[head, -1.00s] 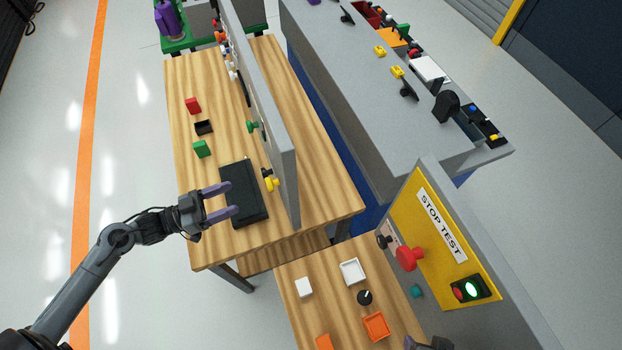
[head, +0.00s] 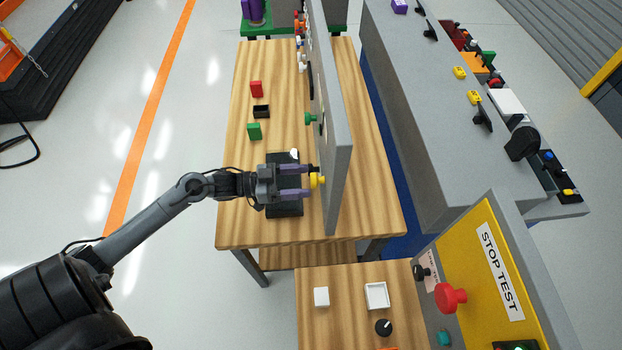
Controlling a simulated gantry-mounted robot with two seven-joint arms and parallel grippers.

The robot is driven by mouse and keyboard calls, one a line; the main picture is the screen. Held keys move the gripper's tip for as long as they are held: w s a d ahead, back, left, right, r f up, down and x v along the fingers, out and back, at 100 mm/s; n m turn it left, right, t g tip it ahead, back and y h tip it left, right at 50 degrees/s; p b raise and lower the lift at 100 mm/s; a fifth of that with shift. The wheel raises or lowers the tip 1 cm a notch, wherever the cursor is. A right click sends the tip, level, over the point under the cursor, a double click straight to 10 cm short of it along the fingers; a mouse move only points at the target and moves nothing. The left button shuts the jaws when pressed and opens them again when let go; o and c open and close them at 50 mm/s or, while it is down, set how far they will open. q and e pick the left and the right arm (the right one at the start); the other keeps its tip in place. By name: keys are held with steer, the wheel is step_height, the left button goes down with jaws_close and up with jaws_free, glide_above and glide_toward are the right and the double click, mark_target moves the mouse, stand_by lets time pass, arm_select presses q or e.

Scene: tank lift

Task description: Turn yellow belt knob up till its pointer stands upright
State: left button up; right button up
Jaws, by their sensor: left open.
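The yellow knob (head: 318,181) sticks out from the left face of the grey upright panel (head: 338,150) on the wooden table. Its pointer cannot be made out at this size. My left gripper (head: 309,182) is open, its two purple fingers level and pointing right at the knob. The fingertips are at the knob; whether they touch it cannot be told. A small black part (head: 314,169) shows just beside the knob. My right gripper is not in view.
A black box (head: 285,209) lies on the table under my left gripper. A green knob (head: 310,118) sits farther along the panel. Red (head: 257,88) and green (head: 254,131) blocks stand to the left. A red stop button (head: 450,297) is at lower right.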

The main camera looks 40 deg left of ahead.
mark_target(317, 180)
arm_select(q)
steer(key=shift+x, duration=1.65)
steer(key=c, duration=1)
steer(key=shift+d, duration=0.1)
